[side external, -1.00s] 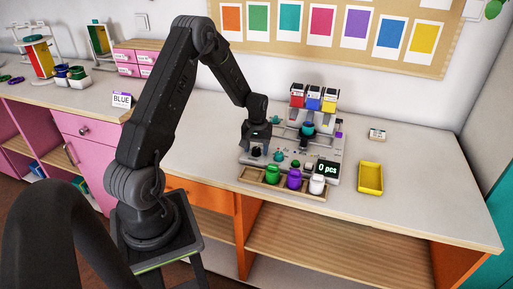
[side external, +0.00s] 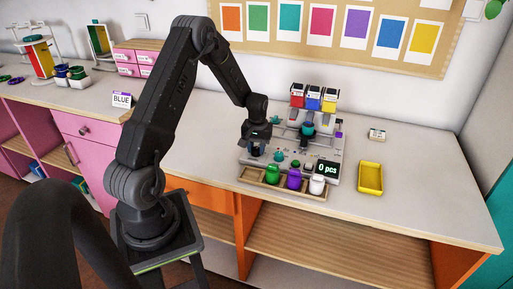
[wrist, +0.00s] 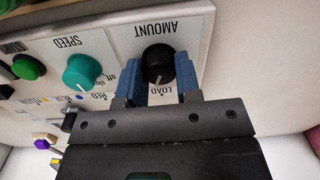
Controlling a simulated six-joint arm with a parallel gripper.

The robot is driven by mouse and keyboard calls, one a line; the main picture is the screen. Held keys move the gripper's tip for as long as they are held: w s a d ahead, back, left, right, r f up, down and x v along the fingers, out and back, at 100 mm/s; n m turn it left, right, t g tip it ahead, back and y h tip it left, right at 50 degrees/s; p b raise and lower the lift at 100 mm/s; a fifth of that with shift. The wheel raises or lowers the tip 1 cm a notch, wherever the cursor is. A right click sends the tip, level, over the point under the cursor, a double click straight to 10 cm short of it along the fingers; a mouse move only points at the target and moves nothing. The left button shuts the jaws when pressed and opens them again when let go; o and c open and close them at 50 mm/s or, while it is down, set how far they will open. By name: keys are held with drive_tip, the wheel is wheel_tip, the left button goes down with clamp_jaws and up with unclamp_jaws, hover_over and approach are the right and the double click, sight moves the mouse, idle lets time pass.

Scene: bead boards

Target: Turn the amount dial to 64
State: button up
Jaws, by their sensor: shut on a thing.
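The amount dial (wrist: 159,62) is a black round knob on a light panel, under an upside-down AMOUNT label in the wrist view. A pale pointer mark shows on its lower edge, toward the word LOAD. My gripper (wrist: 160,70) is shut on the dial, with one blue finger on each side of it. In the side view my gripper (side external: 257,150) is down at the machine's left end and largely hides the dial there. The display (side external: 327,168) reads "0 pcs". No scale numbers are readable.
A teal SPEED knob (wrist: 83,72) and a green button (wrist: 28,67) sit beside the dial. A wooden tray (side external: 252,176) with green, purple and white containers lies in front of the machine. A yellow tray (side external: 370,177) stands to its right, with clear tabletop around it.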

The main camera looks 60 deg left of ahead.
sight(257, 149)
drive_tip(key=m, duration=0.4)
drive_tip(key=shift+m, duration=1.6)
drive_tip(key=o, duration=0.9)
drive_tip(key=r, duration=1.3)
drive_tip(key=shift+d+r, duration=0.2)
drive_tip(key=shift+r, duration=0.2)
